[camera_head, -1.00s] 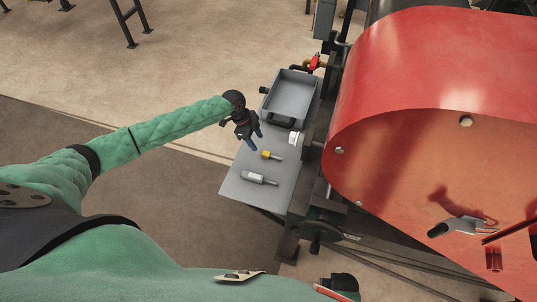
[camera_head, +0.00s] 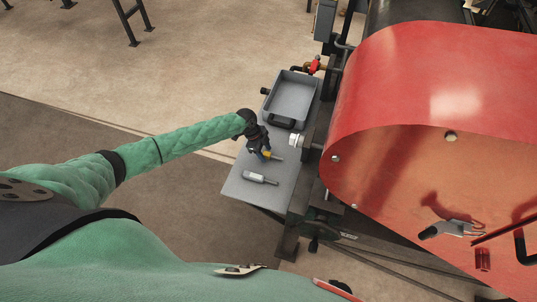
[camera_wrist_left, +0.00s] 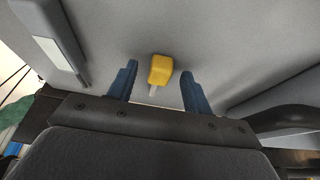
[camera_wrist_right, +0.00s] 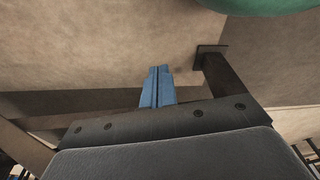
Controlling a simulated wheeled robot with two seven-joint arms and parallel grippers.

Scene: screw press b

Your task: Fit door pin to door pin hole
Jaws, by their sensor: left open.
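A pin with a yellow head (camera_head: 268,154) and a thin grey shank lies on the grey shelf; it looks like the door pin. My left gripper (camera_head: 262,153) is over it and partly hides it. In the left wrist view, the yellow head (camera_wrist_left: 160,66) sits between the two open blue fingers, with a gap on each side. My right gripper (camera_wrist_right: 157,72) has its blue fingers together with nothing visible between them, away from the shelf. I cannot make out the door pin hole with certainty.
A grey-and-white cylindrical tool (camera_head: 260,178) lies on the grey shelf (camera_head: 245,192) in front. A grey tray (camera_head: 290,94) stands at the shelf's back. A white round part (camera_head: 296,140) and the large red curved cover (camera_head: 420,90) bound the right side.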

